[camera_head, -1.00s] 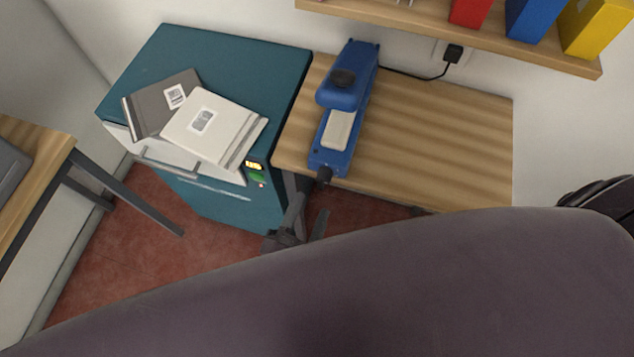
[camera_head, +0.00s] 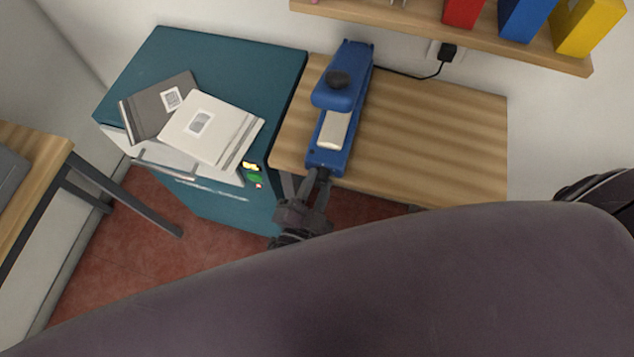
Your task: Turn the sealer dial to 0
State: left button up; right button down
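The blue sealer (camera_head: 326,155) lies on the wooden table with its long side running away from me. The small dark dial (camera_head: 319,172) is at the sealer's near end, at the table's front edge, mostly hidden by my fingers. My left gripper (camera_head: 318,180) reaches up to the dial, one finger on each side. I cannot tell whether the fingers press on it. The dial's marks are too small to read. My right gripper is not in view.
The wooden table (camera_head: 430,140) is bare right of the sealer. A teal cabinet (camera_head: 240,70) on the left holds a grey parcel (camera_head: 148,115) and a white parcel (camera_head: 225,130). A shelf (camera_head: 470,40) with binders overhangs the back. A cable runs to a wall plug (camera_head: 447,51).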

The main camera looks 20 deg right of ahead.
pick_arm(q)
jog(key=shift+c, duration=0.9)
jog(key=shift+n, duration=0.3)
jog(key=n, duration=0.4)
jog(key=shift+f+n, duration=0.1)
jog(key=shift+n, duration=0.2)
jog(key=n, duration=0.6)
jog(key=shift+n+t+b, duration=0.3)
jog(key=shift+n, duration=0.1)
jog(key=n, duration=0.5)
jog(key=shift+s+n, duration=0.1)
jog(key=shift+n, duration=0.2)
jog(key=n, duration=0.3)
jog(key=n+p, duration=0.1)
jog(key=n, duration=0.2)
jog(key=shift+d+t+y, duration=0.1)
jog(key=shift+t+y, duration=0.2)
jog(key=shift+n+p, duration=0.3)
jog(key=shift+n, duration=0.1)
